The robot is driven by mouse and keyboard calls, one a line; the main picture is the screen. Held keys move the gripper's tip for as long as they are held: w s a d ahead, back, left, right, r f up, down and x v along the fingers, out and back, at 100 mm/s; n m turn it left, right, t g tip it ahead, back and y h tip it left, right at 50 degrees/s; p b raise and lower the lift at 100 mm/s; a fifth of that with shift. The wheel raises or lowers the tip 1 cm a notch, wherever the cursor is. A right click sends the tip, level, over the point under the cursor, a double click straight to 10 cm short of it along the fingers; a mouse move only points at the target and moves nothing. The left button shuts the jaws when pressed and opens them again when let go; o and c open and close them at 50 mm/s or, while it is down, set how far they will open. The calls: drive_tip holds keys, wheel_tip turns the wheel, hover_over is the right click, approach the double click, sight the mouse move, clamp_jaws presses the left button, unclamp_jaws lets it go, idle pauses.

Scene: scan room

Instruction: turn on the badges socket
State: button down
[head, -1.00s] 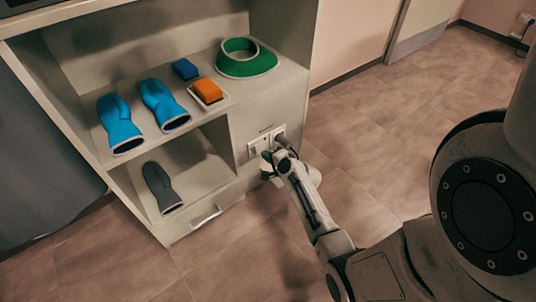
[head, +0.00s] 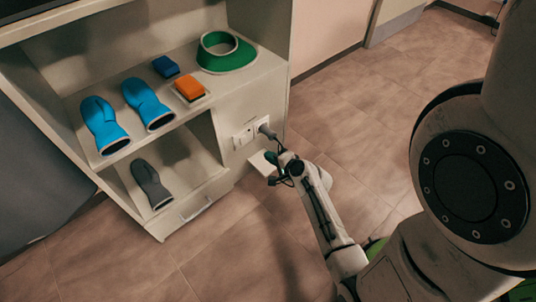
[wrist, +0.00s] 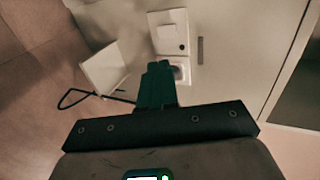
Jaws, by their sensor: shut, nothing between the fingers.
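In the wrist view the panel's square switch plate (wrist: 168,28) shows, with a small dark dot near one edge. The socket part (wrist: 182,68) beside it is partly hidden by my fingers. My gripper (head: 271,170) is shut and empty, just below and in front of the panel. Its dark fingers (wrist: 158,72) also show in the wrist view. I cannot tell whether the switch is on.
A white flap-like piece (wrist: 103,68) and a thin dark loop (wrist: 78,97) lie beside my fingers. The floor to the right is clear.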

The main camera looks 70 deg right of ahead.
drive_tip(key=shift+f, duration=0.1)
drive_tip(key=shift+s+f+p, duration=0.2)
drive_tip(key=shift+f+p, duration=0.35)
drive_tip(key=shift+w, duration=0.1)
drive_tip(key=b, duration=0.4)
approach(244, 143)
drive_tip(key=x, duration=0.5)
drive_tip(key=shift+w+d+f, duration=0.15)
drive_tip(key=shift+w+f, duration=0.05)
drive_tip(key=shift+f, duration=0.2)
drive_tip(key=shift+w+d, duration=0.2)
drive_tip(key=shift+w, duration=0.15)
